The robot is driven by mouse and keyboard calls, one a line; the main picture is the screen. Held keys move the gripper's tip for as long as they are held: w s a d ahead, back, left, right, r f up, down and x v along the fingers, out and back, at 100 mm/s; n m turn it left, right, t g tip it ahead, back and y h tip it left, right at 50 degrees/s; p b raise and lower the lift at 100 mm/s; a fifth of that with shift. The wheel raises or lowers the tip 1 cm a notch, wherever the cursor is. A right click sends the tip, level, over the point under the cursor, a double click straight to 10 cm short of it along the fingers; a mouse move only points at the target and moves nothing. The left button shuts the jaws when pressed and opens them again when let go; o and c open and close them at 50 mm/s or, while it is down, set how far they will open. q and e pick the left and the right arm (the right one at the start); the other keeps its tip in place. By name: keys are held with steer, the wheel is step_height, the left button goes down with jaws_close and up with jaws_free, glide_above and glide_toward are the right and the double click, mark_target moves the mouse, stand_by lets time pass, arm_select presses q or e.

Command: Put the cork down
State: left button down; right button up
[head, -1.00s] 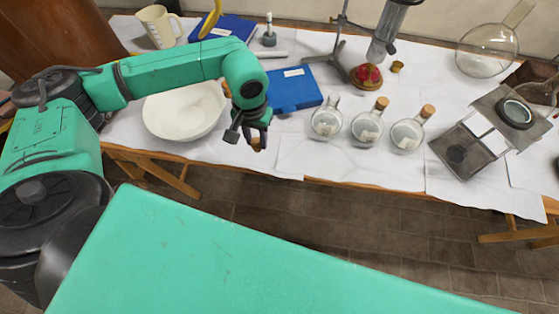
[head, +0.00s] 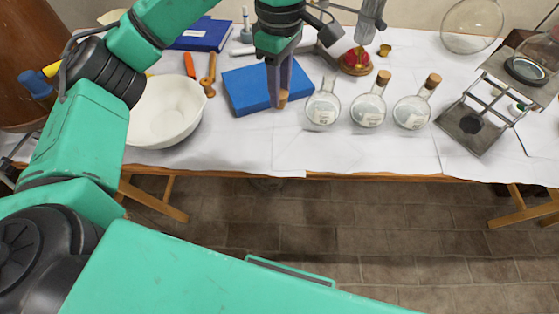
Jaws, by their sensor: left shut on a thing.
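The cork (head: 283,98) is a small tan piece held between the fingertips of my left gripper (head: 281,92). The gripper points down, shut on the cork, in front of the blue box (head: 246,92) and left of the flasks. The nearest round flask (head: 322,107) has no cork in its neck. Two more flasks, the middle one (head: 368,109) and the right one (head: 411,111), each have a cork in the neck. Whether the held cork touches the box or the table, I cannot tell. My right gripper is not in view.
A white bowl (head: 164,112) stands left of the blue box. A red-topped object (head: 357,60) and a small brass piece (head: 385,50) are behind the flasks. A metal stand (head: 470,124) is at the right. The white table front (head: 290,155) is mostly clear.

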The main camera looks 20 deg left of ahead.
arm_select(q)
step_height(320, 180, down, 20)
steer(key=shift+s+r+p, duration=0.1)
steer(key=shift+r+p, duration=0.15)
steer(key=shift+p, duration=0.05)
steer(key=shift+f, duration=0.1)
steer(key=c, duration=1)
jaws_free()
steer(key=shift+f, duration=0.15)
steer(key=o, duration=0.5)
steer(key=shift+c, duration=0.2)
